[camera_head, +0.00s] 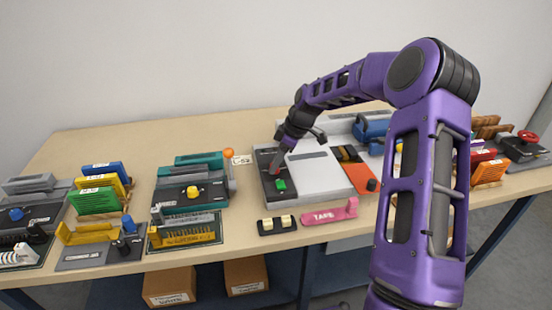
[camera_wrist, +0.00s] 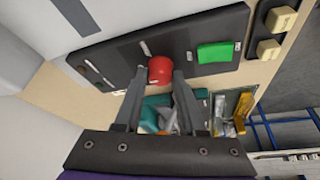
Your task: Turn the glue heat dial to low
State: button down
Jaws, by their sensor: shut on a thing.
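A round red dial (camera_wrist: 160,69) sits on the black control panel (camera_wrist: 125,50) of a grey machine. My gripper (camera_wrist: 159,76) has one finger on each side of the dial and is shut on it. In the head view my gripper (camera_head: 278,164) reaches down to the same black panel (camera_head: 266,186), and the dial is mostly hidden there. A green button (camera_wrist: 215,53) is on the panel, to the right of the dial in the wrist view. A small white mark is near the dial. I cannot read the markings or tell the setting.
A black block with two cream switches (camera_head: 277,223) and a pink tape holder (camera_head: 330,212) stand in front of the machine. A teal machine with a yellow knob (camera_head: 193,192) is to the left. An orange piece (camera_head: 362,178) lies at the machine's right side.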

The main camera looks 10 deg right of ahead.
jog(key=n+g, duration=0.1)
jog(key=n, duration=0.2)
jog(key=n+g+p, duration=0.1)
jog(key=n, duration=0.2)
jog(key=shift+w+n+g, duration=0.2)
jog(key=shift+n+g, duration=0.1)
jog(key=n+g, duration=0.1)
jog(key=n, duration=0.2)
jog(key=shift+w, duration=0.1)
jog(key=shift+n+g+h, duration=0.5)
jog(key=shift+n+g, duration=0.1)
jog(key=shift+n, duration=1.3)
jog(key=c, duration=0.5)
grip_release()
jog(key=shift+a+r, duration=0.1)
jog(key=shift+r, duration=0.1)
